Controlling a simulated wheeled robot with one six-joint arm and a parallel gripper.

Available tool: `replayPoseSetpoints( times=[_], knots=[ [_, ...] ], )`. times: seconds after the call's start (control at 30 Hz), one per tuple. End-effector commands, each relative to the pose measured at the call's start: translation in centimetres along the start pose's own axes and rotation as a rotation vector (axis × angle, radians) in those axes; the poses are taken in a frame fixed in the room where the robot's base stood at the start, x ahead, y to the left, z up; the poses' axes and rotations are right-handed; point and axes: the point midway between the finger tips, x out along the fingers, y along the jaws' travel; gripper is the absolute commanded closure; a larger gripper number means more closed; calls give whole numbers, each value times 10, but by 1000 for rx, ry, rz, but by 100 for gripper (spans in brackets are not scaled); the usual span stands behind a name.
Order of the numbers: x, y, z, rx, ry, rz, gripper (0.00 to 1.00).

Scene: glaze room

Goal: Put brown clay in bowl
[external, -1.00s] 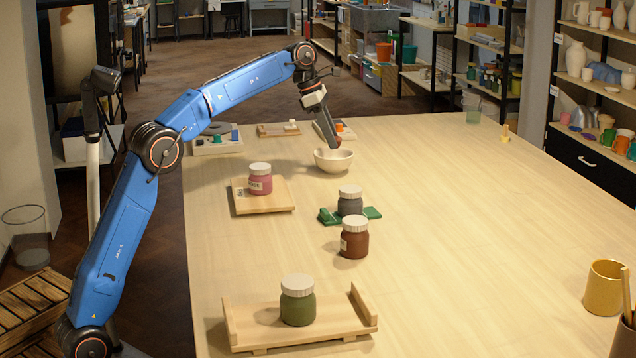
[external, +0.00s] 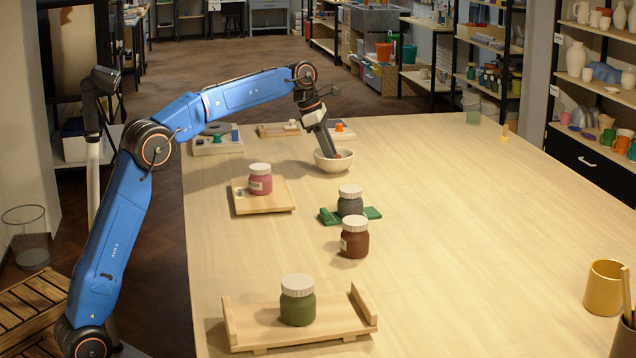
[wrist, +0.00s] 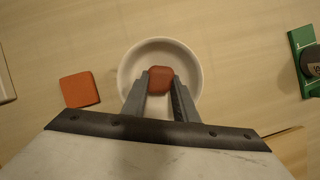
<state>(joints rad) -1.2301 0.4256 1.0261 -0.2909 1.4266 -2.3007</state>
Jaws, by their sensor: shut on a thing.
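The brown clay (wrist: 160,79) is a small reddish-brown lump held between the two fingertips of my gripper (wrist: 160,76). The cream bowl (wrist: 131,72) is round and lies around and under the clay in the wrist view. In the external view the bowl (external: 326,166) stands upright on the far part of the table, and my gripper (external: 333,153) reaches down into it, tilted. The clay's underside is hidden, so I cannot tell whether it touches the bowl's floor.
A flat terracotta square (wrist: 79,90) lies left of the bowl in the wrist view. A green holder (external: 371,213) with a grey jar (external: 350,203), a brown jar (external: 355,240) and a pink jar (external: 260,180) on a board stand nearer the external camera. The table's right side is mostly clear.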

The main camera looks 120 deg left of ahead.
Motion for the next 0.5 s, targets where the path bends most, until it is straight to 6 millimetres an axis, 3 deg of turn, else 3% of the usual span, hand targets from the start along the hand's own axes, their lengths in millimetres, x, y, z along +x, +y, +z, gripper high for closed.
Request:
replayPoseSetpoints(
  times=[0.3, 0.33, 0.5],
  knots=[
    [7, 0, -3, 0, 0, 0, 97],
    [7, 0, -3, 0, 0, 0, 67],
    [8, 0, -3, 0, 2, -2, 66]
  ],
)
